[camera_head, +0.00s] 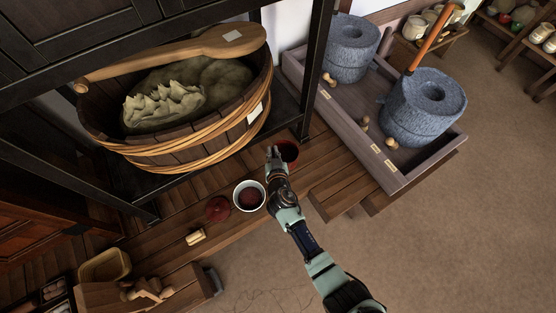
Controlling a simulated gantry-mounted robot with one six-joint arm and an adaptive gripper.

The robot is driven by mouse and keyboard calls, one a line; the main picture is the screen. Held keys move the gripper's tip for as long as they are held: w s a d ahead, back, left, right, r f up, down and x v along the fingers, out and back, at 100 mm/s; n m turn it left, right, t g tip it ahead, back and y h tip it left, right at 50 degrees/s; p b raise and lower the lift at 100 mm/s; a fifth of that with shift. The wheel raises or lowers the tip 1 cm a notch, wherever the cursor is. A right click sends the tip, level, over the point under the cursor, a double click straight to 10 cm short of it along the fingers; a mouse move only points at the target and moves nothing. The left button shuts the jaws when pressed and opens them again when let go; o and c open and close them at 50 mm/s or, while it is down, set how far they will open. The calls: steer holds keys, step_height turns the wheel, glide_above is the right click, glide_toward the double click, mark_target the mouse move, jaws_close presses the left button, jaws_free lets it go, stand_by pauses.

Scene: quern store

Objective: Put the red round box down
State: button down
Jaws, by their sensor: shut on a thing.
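The red round box (290,152) is open-topped, with a red rim and a dark inside. It is at the fingertips of my gripper (275,157), which is shut on its left side. The box appears upright, close over the wooden slatted bench (180,241). Whether its base touches the bench cannot be told. My fingers hide part of its left wall. A round red piece like a lid (218,208) lies on the bench to the left.
A white bowl with dark red contents (249,195) stands just left of my gripper. A small yellowish block (195,237) lies further left. A wooden tub (180,150) sits behind on a black-framed shelf. A tray with grey querns (395,170) stands to the right.

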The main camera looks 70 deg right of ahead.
step_height(320, 180, down, 18)
steer(key=b, duration=1.2)
steer(key=shift+f, duration=0.25)
steer(key=shift+r, duration=0.1)
steer(key=c, duration=1.2)
jaws_free()
steer(key=shift+c, duration=0.2)
steer(key=p+v, duration=0.4)
steer(key=v, duration=0.8)
